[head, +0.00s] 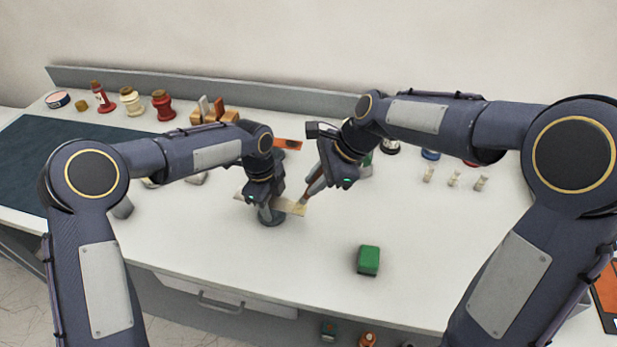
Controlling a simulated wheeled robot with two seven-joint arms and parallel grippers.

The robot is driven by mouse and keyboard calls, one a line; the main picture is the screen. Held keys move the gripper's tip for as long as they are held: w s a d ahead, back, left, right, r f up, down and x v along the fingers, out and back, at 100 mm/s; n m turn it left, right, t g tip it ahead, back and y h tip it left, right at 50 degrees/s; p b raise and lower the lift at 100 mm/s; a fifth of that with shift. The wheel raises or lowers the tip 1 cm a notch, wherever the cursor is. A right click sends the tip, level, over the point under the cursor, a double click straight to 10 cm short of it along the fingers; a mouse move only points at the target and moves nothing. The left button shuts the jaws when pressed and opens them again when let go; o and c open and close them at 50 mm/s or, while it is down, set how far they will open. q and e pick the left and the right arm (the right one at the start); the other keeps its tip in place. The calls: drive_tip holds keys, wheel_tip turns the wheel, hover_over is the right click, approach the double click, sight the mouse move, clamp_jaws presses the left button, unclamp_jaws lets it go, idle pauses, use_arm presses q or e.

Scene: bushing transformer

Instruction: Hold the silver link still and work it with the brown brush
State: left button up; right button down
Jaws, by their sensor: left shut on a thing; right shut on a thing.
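The silver link (292,207) is a flat strip that looks pale cream in this light. It lies across a dark round stand (272,219) near the middle of the table. My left gripper (264,200) is over the strip and shut on it, and hides its middle. My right gripper (324,182) is to the right and a little higher, shut on the brown brush (312,189). The brush slants down to the left. Its tip is at the right end of the link and looks to touch it, though the contact is too small to be sure.
A green block (368,260) stands on the table at front right. Small pale pieces (454,179) stand to the right. Red and cream spools (131,101) and wooden blocks (215,113) line the back left. A dark mat (55,150) covers the left side.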

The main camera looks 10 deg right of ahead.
drive_tip(key=shift+r, duration=2.95)
drive_tip(key=shift+s+d+r, duration=0.1)
drive_tip(key=shift+r, duration=1.45)
drive_tip(key=shift+f, duration=0.1)
drive_tip(key=shift+x, duration=1)
drive_tip(key=shift+w, duration=0.2)
